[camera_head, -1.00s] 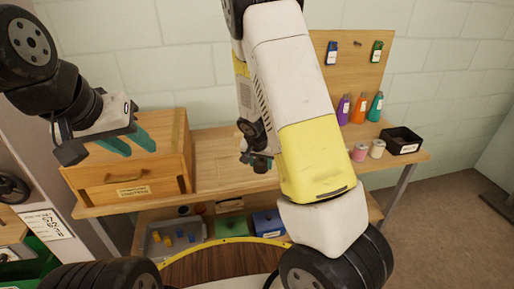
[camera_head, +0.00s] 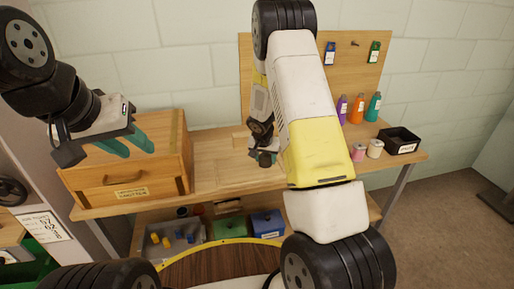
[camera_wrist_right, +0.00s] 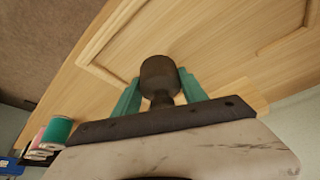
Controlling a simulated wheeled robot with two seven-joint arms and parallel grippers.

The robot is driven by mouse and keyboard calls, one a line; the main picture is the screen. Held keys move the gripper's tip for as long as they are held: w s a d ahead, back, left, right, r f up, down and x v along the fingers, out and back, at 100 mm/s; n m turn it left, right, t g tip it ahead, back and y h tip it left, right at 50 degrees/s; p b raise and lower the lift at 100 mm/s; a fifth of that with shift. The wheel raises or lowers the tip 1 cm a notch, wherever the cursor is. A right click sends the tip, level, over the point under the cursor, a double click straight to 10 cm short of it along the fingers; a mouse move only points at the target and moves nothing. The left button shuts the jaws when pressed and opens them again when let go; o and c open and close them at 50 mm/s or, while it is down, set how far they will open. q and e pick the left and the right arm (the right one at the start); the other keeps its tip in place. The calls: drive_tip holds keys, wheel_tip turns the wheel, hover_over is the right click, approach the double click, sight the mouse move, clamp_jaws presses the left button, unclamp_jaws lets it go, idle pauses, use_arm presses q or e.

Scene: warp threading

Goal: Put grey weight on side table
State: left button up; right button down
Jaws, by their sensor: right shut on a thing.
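My right gripper (camera_wrist_right: 160,85) is shut on the grey weight, a dark grey-brown knobbed cylinder (camera_wrist_right: 159,76), held between its teal fingers. In the head view the weight (camera_head: 265,160) shows small and dark over the workbench (camera_head: 220,165), left of my right forearm, which hides part of the bench. I cannot tell its exact height above the wood. My left gripper (camera_head: 136,150) is empty, its teal fingers apart, in front of the wooden drawer box. I cannot tell for sure which surface is the side table.
The drawer box (camera_head: 123,165) stands on the bench's left. A pegboard (camera_head: 385,75), coloured bottles (camera_head: 357,110), thread spools (camera_head: 375,149) and a black bin (camera_head: 402,139) are at the right. A grey tray (camera_head: 165,240) and a blue box (camera_head: 268,224) sit on the lower shelf.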

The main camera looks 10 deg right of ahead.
drive_tip(key=c, duration=0.6)
unclamp_jaws()
drive_tip(key=s+a+r, duration=0.1)
drive_tip(key=s+r, duration=0.4)
drive_tip(key=r, duration=0.4)
drive_tip(key=s+r+n+t+y, duration=0.1)
drive_tip(key=s+r, duration=0.4)
drive_tip(key=r, duration=0.3)
drive_tip(key=s+a+r, duration=0.1)
drive_tip(key=s+r, duration=0.4)
drive_tip(key=r, duration=0.4)
drive_tip(key=s+a+r+n+y, duration=0.1)
drive_tip(key=s+r, duration=0.1)
drive_tip(key=s, duration=0.4)
drive_tip(key=s+a+r+n+y, duration=0.1)
drive_tip(key=s+r+n, duration=0.1)
drive_tip(key=s, duration=0.4)
drive_tip(key=s+a+r+n+t+y, duration=0.1)
drive_tip(key=s+r, duration=0.3)
drive_tip(key=s, duration=0.2)
drive_tip(key=shift+s+a+n, duration=0.2)
drive_tip(key=shift+n, duration=0.1)
